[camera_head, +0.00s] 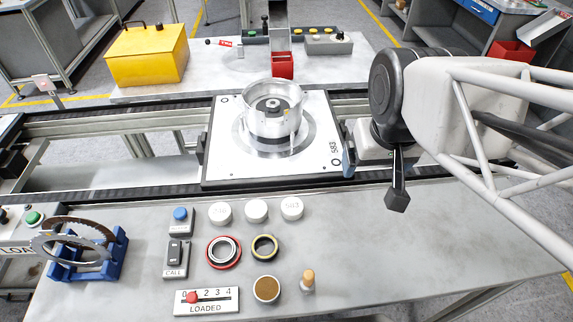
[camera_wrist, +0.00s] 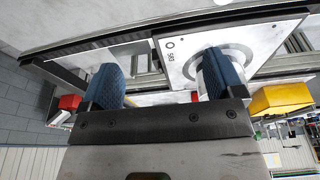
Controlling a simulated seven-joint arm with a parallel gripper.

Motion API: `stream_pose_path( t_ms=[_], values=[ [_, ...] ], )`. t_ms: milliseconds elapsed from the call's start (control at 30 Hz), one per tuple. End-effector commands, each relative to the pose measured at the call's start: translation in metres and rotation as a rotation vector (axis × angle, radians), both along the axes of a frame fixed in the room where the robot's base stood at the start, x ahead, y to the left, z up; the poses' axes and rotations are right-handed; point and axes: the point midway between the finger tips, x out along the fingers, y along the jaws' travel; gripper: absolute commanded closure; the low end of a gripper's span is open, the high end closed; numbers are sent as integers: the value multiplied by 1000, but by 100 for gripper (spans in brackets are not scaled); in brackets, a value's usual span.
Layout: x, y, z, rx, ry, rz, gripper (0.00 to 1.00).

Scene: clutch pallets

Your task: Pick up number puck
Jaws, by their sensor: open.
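Three white round number pucks stand in a row on the front table: a left one (camera_head: 220,212), a middle one (camera_head: 256,210) and a right one (camera_head: 291,208). The right one seems to read 583; the other markings are too faint to read. My gripper (camera_head: 349,160) is to the right of the pallet, behind and right of the pucks and apart from them. In the wrist view, its two blue ribbed fingers (camera_wrist: 165,78) stand wide apart with nothing between them. No puck shows in the wrist view.
The white pallet (camera_head: 222,165) marked 583 carries a metal clutch housing (camera_head: 273,118). In front of the pucks lie a red ring (camera_head: 223,252), a black-yellow ring (camera_head: 265,247), a brown-topped cup (camera_head: 266,289) and a wooden-handled stamp (camera_head: 308,281). The table's right side is clear.

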Motion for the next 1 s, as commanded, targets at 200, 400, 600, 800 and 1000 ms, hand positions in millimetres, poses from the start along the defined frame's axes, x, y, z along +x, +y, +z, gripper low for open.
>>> stream_pose_path(
  t_ms=[200, 400, 600, 800, 1000],
  values=[
    [0, 0, 0, 0, 0, 1, 13],
    [2, 2, -3, 0, 9, 45, 13],
    [10, 10, -13, 4, 37, 197, 13],
    [21, 23, -29, 14, 65, 440, 13],
    [33, 36, -47, 35, 77, 702, 13]
  ],
)
